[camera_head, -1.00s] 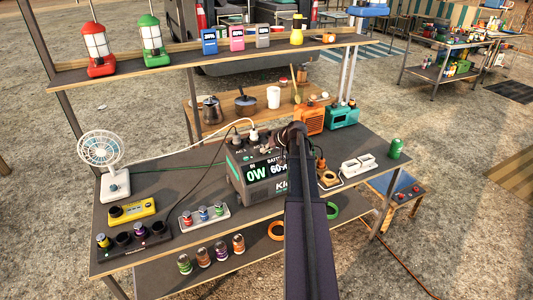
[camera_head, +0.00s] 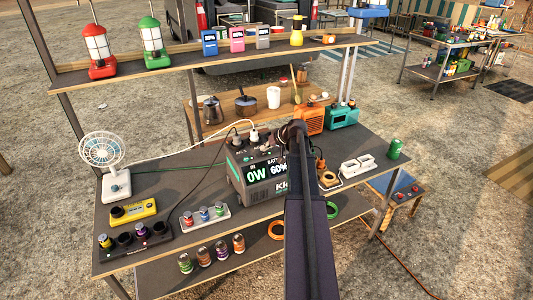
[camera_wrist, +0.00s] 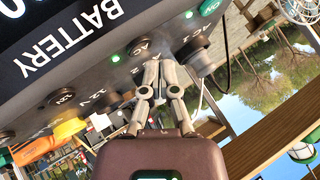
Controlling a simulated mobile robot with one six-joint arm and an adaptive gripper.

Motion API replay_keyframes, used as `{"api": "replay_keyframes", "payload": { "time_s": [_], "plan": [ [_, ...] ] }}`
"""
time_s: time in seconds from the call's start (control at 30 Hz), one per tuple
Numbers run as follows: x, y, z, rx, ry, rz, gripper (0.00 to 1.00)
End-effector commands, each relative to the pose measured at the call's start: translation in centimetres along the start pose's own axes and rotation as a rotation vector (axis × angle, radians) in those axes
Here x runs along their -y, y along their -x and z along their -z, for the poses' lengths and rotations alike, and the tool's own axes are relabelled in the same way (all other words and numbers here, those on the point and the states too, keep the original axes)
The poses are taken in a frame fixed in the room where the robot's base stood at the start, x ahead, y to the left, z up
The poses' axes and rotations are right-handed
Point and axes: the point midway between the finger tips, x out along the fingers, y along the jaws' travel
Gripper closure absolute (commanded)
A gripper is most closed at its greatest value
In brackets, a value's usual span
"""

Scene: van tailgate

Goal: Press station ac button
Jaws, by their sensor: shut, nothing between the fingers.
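The power station (camera_head: 258,176) is a dark grey box on the table, its front display reading 0W and 60%. In the wrist view its panel (camera_wrist: 60,30) appears upside down, with BATTERY lettering. A dark round button marked AC (camera_wrist: 138,46) sits on the panel, with a lit green light (camera_wrist: 115,58) nearby. My gripper (camera_wrist: 152,66) is shut and empty, its fingertips close beside the AC button; I cannot tell if they touch it. In the head view my arm hides the gripper and part of the station.
A plug (camera_wrist: 198,62) with a cable stands in the socket beside my fingertips. A fan (camera_head: 105,160), a yellow device (camera_head: 133,211) and a white power strip (camera_head: 357,165) share the table. Lanterns stand on the shelf above.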

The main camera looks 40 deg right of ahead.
Motion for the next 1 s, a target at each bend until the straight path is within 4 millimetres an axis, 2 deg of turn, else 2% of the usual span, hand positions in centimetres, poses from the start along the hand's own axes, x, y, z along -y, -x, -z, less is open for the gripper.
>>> {"api": "replay_keyframes", "payload": {
  "time_s": [0.7, 1.0],
  "plan": [
    [2.7, 3.7, 2.7, 0.000, 0.000, 0.000, 1.00],
    [2.9, 4.0, 2.9, 0.000, 0.000, 0.000, 1.00]
  ]
}}
